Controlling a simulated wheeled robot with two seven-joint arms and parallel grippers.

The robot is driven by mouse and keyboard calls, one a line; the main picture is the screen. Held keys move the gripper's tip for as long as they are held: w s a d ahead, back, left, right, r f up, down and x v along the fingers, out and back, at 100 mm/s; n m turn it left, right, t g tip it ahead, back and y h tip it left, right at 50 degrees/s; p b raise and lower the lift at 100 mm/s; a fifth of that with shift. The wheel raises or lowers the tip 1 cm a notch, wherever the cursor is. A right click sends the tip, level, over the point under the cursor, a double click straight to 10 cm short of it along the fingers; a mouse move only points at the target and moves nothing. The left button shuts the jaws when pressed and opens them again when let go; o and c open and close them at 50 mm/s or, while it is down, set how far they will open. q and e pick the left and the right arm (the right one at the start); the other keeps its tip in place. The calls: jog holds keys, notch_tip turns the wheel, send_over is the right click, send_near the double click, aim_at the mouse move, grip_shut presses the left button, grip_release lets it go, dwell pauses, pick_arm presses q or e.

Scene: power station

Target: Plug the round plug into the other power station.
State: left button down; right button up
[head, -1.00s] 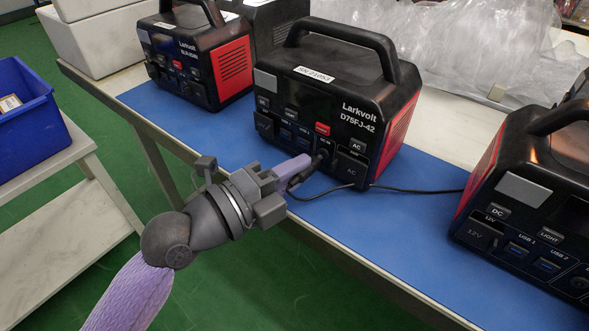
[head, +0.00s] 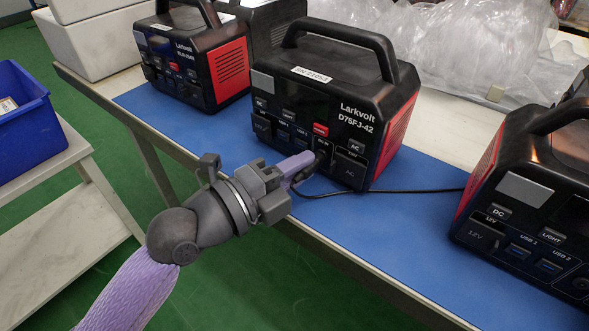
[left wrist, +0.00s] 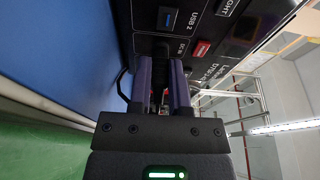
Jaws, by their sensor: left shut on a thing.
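The middle power station (head: 335,100), black with red sides and labelled Larkvolt D75FJ-42, stands upright on the blue mat. My left gripper (head: 314,160) is at its lower front panel, shut on the dark round plug, mostly hidden between the purple fingers. A black cable (head: 420,190) runs from there to the right across the mat. In the left wrist view both fingers (left wrist: 161,85) point at the panel just below the DC IN label (left wrist: 180,50). I cannot tell whether the plug tip is inside the socket. My right gripper is not in view.
A second power station (head: 530,200) stands at the right, and a third (head: 195,55) at the back left. Clear plastic wrap (head: 470,45) lies behind. The bare blue mat (head: 350,230) is free in front. A blue bin (head: 25,125) sits on a side bench.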

pick_arm(q)
jog(key=shift+w+d, duration=0.1)
jog(key=shift+w, duration=0.05)
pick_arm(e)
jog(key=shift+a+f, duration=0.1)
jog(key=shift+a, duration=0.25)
pick_arm(q)
jog(key=shift+c, duration=2.4)
grip_release()
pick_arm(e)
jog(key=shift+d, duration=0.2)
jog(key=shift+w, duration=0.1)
pick_arm(q)
jog(key=shift+s+a, duration=0.25)
jog(key=shift+a, duration=0.1)
jog(key=v, duration=0.9)
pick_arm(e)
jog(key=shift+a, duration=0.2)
